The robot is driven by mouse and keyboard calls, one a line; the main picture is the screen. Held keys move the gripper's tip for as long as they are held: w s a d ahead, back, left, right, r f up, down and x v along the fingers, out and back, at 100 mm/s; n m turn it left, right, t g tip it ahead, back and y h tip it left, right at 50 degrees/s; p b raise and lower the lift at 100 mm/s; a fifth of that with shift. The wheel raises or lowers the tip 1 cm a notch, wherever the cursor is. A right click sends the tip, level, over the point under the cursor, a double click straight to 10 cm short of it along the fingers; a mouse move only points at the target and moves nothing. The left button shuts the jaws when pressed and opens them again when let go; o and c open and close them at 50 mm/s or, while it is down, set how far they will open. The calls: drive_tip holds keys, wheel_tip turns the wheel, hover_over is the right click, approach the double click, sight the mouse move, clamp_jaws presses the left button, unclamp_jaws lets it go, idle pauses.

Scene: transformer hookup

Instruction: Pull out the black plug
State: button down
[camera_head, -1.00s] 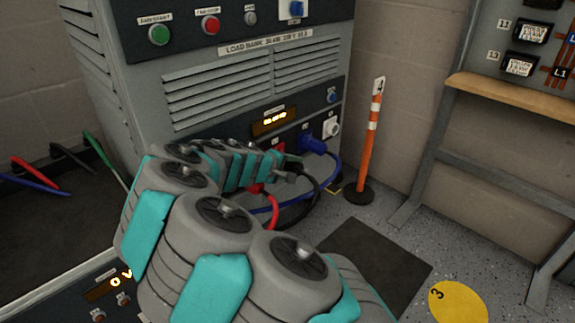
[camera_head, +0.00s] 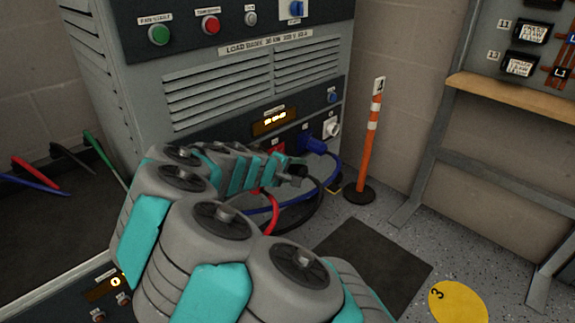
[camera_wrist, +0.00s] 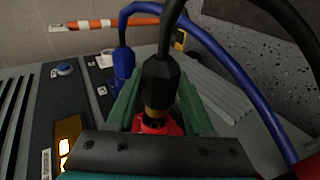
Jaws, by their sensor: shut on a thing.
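The black plug (camera_wrist: 160,85) is between the green fingers of my gripper (camera_wrist: 158,105) in the wrist view, with its black cable curving up and away. A brass-coloured end shows below its dark body, in front of a red connector (camera_wrist: 158,126). Whether its tip is clear of a socket is hidden. In the head view my gripper (camera_head: 288,174) is shut in front of the load bank's lower panel, and the dark plug is hard to make out there.
A blue plug (camera_head: 313,143) sits in the panel beside a white socket (camera_head: 332,129). Blue and red cables (camera_head: 274,212) loop close under my gripper. An orange-white post (camera_head: 371,140) stands to the right. The floor beyond is open near the dark mat (camera_head: 375,260).

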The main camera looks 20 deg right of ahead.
sight(311, 178)
drive_tip(key=shift+s, duration=0.15)
drive_tip(key=shift+s+d, duration=0.3)
drive_tip(key=shift+s, duration=0.45)
drive_tip(key=shift+s+d, duration=0.25)
drive_tip(key=shift+s, duration=0.5)
drive_tip(key=shift+s+d, duration=0.3)
drive_tip(key=shift+s, duration=0.45)
